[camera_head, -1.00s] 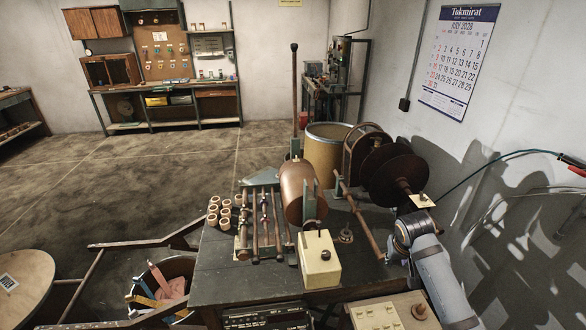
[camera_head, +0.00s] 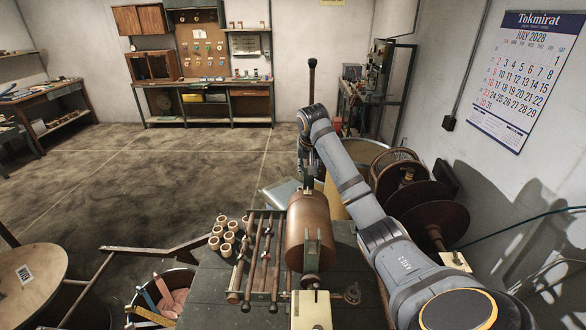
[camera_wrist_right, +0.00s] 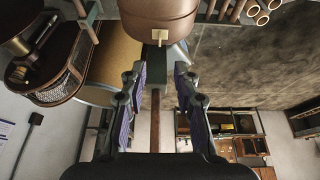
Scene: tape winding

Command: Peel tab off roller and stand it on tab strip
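My right gripper (camera_head: 308,168) is at the roller's far end. In the wrist view the gripper (camera_wrist_right: 160,78) has its fingers apart with nothing held; the tab is beyond the fingertips, not touching them. I cannot identify the tab strip. My left gripper is not in view.
A green post (camera_wrist_right: 157,62) shows between the fingers in the wrist view. Brown discs (camera_head: 432,215) stand right of my arm. Several wooden rings (camera_head: 222,235) and a rack of rods (camera_head: 262,262) are left of the roller. A cream box (camera_head: 311,310) is in front.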

